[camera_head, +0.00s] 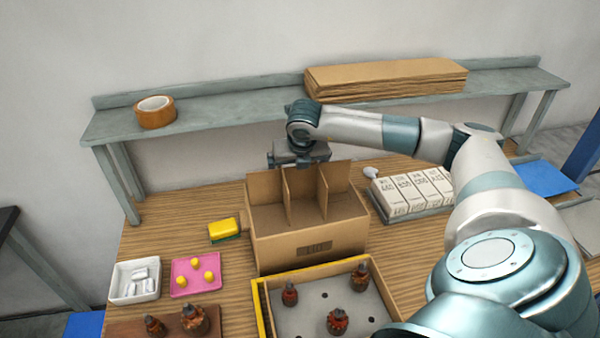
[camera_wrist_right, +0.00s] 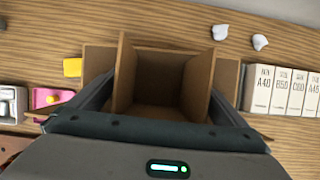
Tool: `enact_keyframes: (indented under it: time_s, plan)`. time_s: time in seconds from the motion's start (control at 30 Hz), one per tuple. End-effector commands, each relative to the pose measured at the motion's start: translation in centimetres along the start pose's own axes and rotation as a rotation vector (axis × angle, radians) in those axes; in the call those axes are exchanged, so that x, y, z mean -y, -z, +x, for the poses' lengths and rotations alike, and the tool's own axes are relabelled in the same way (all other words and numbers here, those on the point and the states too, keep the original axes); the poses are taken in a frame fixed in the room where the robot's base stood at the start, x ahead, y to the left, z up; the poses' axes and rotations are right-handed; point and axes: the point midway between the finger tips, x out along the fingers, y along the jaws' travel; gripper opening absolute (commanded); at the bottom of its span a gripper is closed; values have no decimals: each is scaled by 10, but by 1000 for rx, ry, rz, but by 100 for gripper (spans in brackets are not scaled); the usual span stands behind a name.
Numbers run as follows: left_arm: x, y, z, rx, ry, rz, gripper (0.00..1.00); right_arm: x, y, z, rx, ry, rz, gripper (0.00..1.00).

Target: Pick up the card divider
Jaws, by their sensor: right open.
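An open cardboard box (camera_head: 308,247) stands on the wooden table. Two upright brown card divider panels (camera_head: 323,192) rise from it, splitting its inside; the card divider (camera_wrist_right: 196,85) also shows in the wrist view. My right gripper (camera_head: 299,163) hangs over the back of the box in the head view. In the wrist view my right gripper (camera_wrist_right: 163,90) is open, with one finger to the left of the divider panels and one to the right. I cannot tell whether they touch the card. My left gripper is not in view.
A tray (camera_head: 310,318) with several armatures stands in front of the box. White labelled cartons (camera_head: 412,190) stand to its right. A yellow sponge (camera_head: 224,230), a pink mat (camera_head: 196,284) and a white bin (camera_head: 120,290) lie left. A shelf (camera_head: 225,111) runs behind.

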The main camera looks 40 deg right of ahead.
Motion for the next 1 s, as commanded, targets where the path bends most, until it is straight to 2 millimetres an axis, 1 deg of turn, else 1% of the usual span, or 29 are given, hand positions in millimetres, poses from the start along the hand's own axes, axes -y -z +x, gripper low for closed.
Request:
enact_keyframes:
  time_s: [0.27, 0.3, 0.47, 0.5, 0.83, 1.0]
  plan:
    - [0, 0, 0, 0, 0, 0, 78, 0, 0, 0, 0, 0, 0, 97]
    - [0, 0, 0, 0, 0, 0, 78, 0, 0, 0, 0, 0, 0, 92]
    - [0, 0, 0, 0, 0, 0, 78, 0, 0, 0, 0, 0, 0, 54]
    - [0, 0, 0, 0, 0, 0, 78, 0, 0, 0, 0, 0, 0, 52]
    - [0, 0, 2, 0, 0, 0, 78, 0, -1, -2, 1, 0, 1, 52]
    - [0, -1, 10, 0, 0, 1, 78, 0, -5, -10, 4, -1, 2, 52]
